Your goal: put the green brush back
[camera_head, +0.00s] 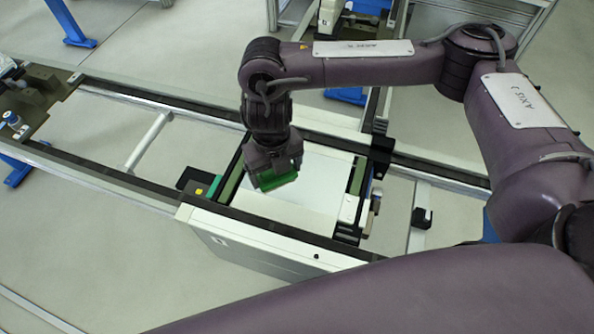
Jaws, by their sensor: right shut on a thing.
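The green brush (278,181) is in the jaws of my right gripper (273,166), which points down and is shut on it. The gripper hides the upper part of the brush. Brush and gripper are over the left part of the white plate (315,180) in the line's middle section. I cannot tell whether the brush touches the plate. My left gripper is not in view.
Two dark rails (130,183) run from the upper left towards the right, with a white crossbar (148,140) between them. A white side panel (255,243) stands at the front. Black fixtures (381,150) border the plate on the right. Grey floor shows around the line.

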